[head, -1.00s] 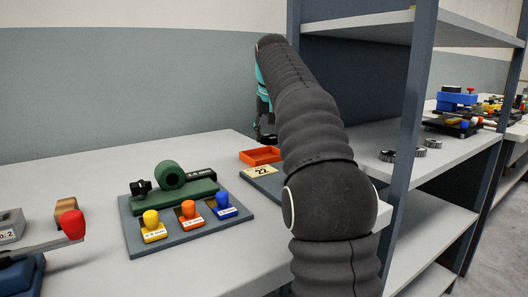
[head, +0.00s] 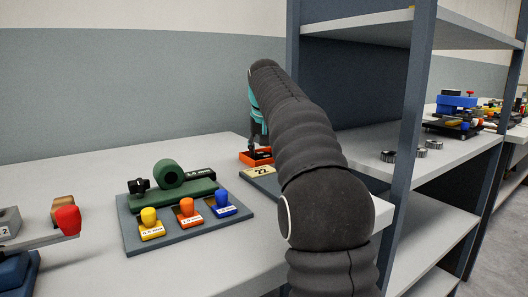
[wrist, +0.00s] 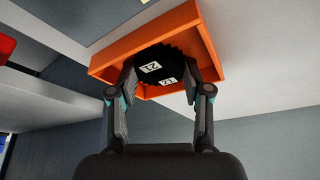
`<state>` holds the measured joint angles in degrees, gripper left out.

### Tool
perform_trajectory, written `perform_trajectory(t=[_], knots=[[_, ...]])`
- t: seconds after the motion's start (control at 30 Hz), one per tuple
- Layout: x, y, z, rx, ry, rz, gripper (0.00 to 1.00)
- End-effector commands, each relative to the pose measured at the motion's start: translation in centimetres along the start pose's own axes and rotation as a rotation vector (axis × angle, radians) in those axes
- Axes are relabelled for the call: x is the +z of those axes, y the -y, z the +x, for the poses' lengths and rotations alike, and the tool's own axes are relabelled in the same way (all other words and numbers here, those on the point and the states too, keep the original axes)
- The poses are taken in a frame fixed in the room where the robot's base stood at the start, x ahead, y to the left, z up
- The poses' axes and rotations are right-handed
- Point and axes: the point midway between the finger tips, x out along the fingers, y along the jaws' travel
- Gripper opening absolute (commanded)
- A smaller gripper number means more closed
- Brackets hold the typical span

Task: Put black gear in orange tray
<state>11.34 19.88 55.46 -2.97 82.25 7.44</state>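The black gear (wrist: 165,66) has white labels on its face and is between the fingers of my gripper (wrist: 161,80) in the wrist view. The fingers touch it on both sides, so my gripper is shut on it. The gear is inside the walls of the orange tray (wrist: 205,38); I cannot tell whether it rests on the tray floor. In the head view the orange tray (head: 246,159) stands on the bench near its far right end. My gripper (head: 262,148) reaches down into it there, partly behind my arm.
A plate marked 22 (head: 258,172) lies right in front of the tray. A board (head: 132,222) with a green fixture (head: 172,193) and yellow, orange and blue knobs is to the left. Metal rings (head: 388,156) lie on the shelf unit (head: 410,100) to the right.

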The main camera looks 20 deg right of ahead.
Motion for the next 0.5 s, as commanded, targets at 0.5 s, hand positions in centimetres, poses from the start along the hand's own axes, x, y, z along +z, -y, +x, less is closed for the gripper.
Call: perform_trajectory(t=[0.5], knots=[[-0.17,0.00,-0.65,0.000,-0.001,0.000,0.74]])
